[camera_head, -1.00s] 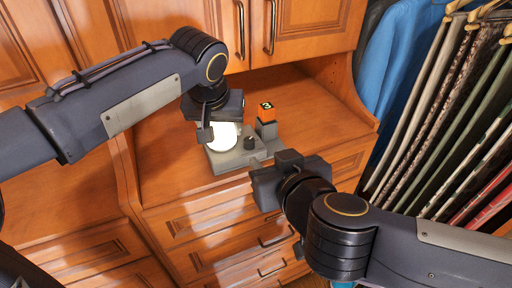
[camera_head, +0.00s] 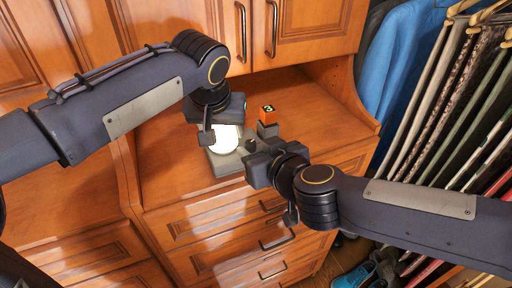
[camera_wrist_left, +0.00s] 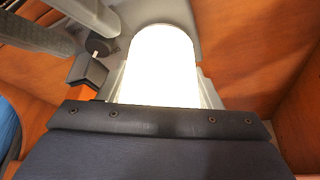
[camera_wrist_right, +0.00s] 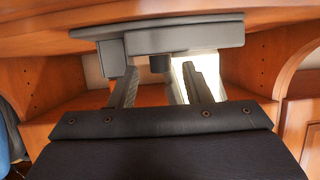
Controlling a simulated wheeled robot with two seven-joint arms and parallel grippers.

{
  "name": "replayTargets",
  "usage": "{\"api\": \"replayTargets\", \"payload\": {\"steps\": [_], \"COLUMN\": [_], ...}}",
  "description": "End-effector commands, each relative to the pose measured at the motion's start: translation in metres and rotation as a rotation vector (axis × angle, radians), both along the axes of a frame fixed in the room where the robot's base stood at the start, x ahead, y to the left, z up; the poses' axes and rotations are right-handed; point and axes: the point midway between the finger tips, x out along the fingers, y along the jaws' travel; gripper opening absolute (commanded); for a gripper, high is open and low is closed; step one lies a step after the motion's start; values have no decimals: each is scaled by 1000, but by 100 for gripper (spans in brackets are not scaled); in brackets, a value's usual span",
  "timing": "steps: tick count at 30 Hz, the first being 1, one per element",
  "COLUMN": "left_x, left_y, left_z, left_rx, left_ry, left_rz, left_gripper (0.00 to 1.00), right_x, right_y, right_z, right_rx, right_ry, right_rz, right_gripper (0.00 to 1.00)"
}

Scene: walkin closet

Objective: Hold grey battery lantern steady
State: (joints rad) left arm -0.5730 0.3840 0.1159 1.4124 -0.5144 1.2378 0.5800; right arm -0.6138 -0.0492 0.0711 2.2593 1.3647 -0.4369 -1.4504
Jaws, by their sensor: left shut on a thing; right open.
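The grey battery lantern (camera_head: 224,163) stands on the wooden counter, with a grey base, a glowing white lamp (camera_head: 226,138) and a dark knob (camera_head: 250,145). My left gripper (camera_head: 217,128) is over the lamp and shut on the lantern; in the left wrist view the bright lamp (camera_wrist_left: 160,65) fills the space ahead of the palm, and its glare hides the full contact. My right gripper (camera_head: 258,163) is open at the front right of the base. In the right wrist view its fingers (camera_wrist_right: 160,85) are on either side of the knob (camera_wrist_right: 160,64); I cannot tell whether they touch it.
Cabinet doors (camera_head: 290,30) rise behind and drawers (camera_head: 230,230) lie below. Hanging clothes (camera_head: 450,110) are at the right. The counter (camera_head: 330,115) right of the lantern is clear.

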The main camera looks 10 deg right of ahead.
Motion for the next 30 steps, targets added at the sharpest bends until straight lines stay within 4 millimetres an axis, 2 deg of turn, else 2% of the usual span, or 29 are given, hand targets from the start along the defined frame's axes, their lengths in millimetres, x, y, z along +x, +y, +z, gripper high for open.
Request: {"api": "replayTargets", "payload": {"steps": [4,13,23,30], "left_x": [0,0,0,0], "left_y": [0,0,0,0], "left_z": [0,0,1,1], "left_rx": [-2,-2,-2,-2], "left_ry": [-2,-2,-2,-2], "left_rz": [1,1,1,1], "left_gripper": [20,20,20,20], "right_x": [8,9,9,10], "right_y": [3,4,3,4], "right_z": [-4,-4,-4,-4], "right_rx": [0,0,0,0], "right_ry": [1,0,0,0], "right_rz": [1,1,0,-18], "right_gripper": [44,44,1,0]}}
